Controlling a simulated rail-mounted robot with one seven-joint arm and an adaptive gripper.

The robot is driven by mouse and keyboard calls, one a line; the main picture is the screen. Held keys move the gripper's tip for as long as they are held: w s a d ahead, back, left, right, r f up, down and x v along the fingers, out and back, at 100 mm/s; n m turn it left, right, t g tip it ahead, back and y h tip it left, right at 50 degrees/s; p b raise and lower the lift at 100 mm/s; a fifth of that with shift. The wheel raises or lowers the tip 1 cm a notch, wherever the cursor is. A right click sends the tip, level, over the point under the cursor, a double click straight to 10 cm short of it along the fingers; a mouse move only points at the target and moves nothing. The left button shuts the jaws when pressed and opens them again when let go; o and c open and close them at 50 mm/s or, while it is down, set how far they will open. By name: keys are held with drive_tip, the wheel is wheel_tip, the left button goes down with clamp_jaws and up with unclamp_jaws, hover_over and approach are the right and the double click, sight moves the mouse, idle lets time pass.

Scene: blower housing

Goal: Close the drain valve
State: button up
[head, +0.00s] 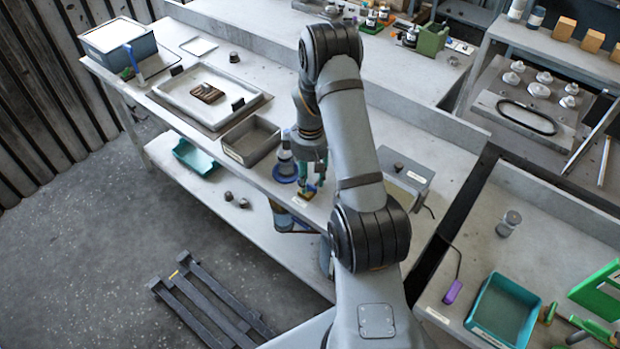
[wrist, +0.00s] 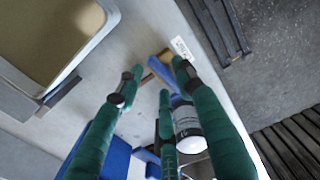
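The small valve shows in the wrist view as a blue lever (wrist: 160,71) with a brass-coloured part beside it, near a white label (wrist: 182,48) at the bench edge. In the head view, a small blue and yellow piece (head: 310,190) is visible at that edge, below my gripper. My gripper (wrist: 155,72) has green fingers, spread apart, with the blue lever showing between the tips. The right fingertip looks close to the lever; I cannot tell whether it touches. My gripper also shows in the head view (head: 311,181), partly hidden by its own arm.
A bottle with a white label (wrist: 187,122) stands close beside the fingers. A grey-rimmed tray (wrist: 100,30) is at the upper left of the wrist view. In the head view, a grey open bin (head: 250,141) is left of my gripper.

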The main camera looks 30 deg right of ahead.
drive_tip(key=shift+a+f, duration=0.1)
drive_tip(key=shift+f, duration=0.45)
clamp_jaws()
